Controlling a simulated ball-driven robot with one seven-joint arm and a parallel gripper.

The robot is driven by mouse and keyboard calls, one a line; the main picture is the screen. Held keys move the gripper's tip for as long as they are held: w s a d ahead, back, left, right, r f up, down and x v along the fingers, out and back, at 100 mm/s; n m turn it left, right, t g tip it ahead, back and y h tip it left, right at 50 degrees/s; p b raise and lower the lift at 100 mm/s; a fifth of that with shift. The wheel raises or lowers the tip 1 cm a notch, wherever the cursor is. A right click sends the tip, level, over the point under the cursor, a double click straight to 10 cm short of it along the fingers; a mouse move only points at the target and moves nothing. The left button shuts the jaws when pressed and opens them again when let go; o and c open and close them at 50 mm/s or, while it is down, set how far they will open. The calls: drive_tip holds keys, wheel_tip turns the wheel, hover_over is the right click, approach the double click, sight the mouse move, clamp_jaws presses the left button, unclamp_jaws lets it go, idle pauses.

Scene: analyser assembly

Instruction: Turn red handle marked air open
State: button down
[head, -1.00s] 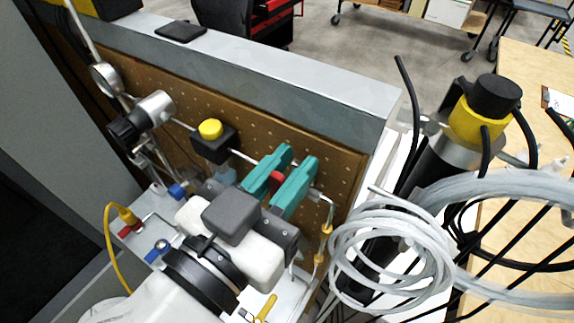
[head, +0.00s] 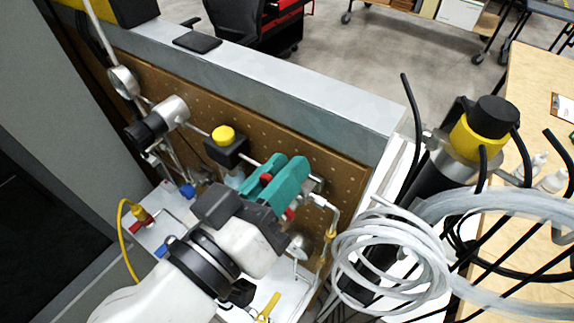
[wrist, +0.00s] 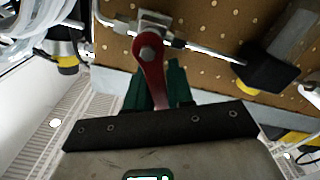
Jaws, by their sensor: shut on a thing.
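The red handle (wrist: 150,68) shows in the wrist view, running from a metal valve body (wrist: 152,24) on a thin pipe down between my teal fingers. My gripper (wrist: 158,80) is shut on it; the handle's lower end lies between the fingers near the dark palm plate. In the head view my gripper (head: 287,166) is in front of the pegboard, with small bits of red (head: 267,177) showing at the fingers. The rest of the handle is hidden there by the fingers. I cannot read any marking on it.
The brown pegboard (head: 335,180) is close behind the gripper. A black valve with a yellow knob (head: 223,134) sits to the left on the same pipe. Coiled clear tubing (head: 390,265) and a black-and-yellow cylinder (head: 478,125) stand to the right.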

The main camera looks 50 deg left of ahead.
drive_tip(key=shift+a+f+n+p, duration=0.15)
drive_tip(key=shift+a+n+p, duration=0.2)
drive_tip(key=shift+n, duration=0.75)
drive_tip(key=c, duration=1.1)
unclamp_jaws()
drive_tip(key=shift+f, duration=0.1)
drive_tip(key=shift+s, duration=0.2)
drive_tip(key=b+v, duration=0.2)
drive_tip(key=v, duration=0.8)
drive_tip(key=shift+s+d, duration=0.15)
drive_tip(key=shift+s, duration=0.1)
drive_tip(key=shift+w, duration=0.1)
drive_tip(key=shift+c, duration=0.6)
